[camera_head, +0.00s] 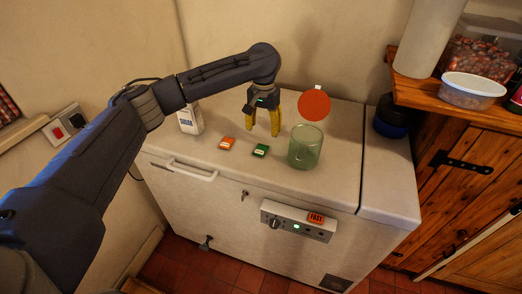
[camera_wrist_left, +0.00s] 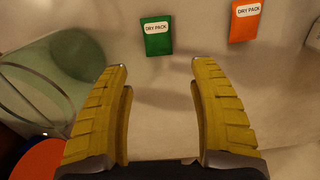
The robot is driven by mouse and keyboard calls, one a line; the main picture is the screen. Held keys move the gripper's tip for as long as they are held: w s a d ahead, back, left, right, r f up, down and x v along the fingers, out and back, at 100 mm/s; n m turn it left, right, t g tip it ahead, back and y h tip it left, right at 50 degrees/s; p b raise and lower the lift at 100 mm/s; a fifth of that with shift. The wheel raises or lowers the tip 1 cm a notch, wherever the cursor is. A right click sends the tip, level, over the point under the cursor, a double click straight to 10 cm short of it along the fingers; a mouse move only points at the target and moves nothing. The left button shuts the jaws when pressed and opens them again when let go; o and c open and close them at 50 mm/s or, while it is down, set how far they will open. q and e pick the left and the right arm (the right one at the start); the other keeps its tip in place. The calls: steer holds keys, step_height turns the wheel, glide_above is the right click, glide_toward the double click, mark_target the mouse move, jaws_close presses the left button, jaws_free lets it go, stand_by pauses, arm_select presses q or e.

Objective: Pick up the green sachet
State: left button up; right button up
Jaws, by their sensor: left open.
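The green sachet (camera_head: 261,151) lies flat on the white chest freezer lid, between an orange sachet and a green glass. In the left wrist view the green sachet (camera_wrist_left: 157,37), with a white "DRY PACK" label, lies beyond my fingertips, roughly in line with the gap between them. My left gripper (camera_head: 263,132) points down above the lid with its yellow fingers apart and empty, just behind the green sachet in the head view. The left wrist view also shows the open fingers of this gripper (camera_wrist_left: 157,72). My right gripper is not in view.
The orange sachet (camera_head: 226,143) lies left of the green one. The green glass (camera_head: 305,147) stands close on the right, with a red disc (camera_head: 314,105) behind it. A white sugar carton (camera_head: 190,119) stands at the left. The lid's front strip (camera_head: 250,168) is clear.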

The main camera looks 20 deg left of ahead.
mark_target(261, 150)
arm_select(q)
steer(key=shift+w+d+f, duration=0.1)
steer(key=shift+f, duration=3.85)
steer(key=c, duration=1)
steer(key=shift+o, duration=0.2)
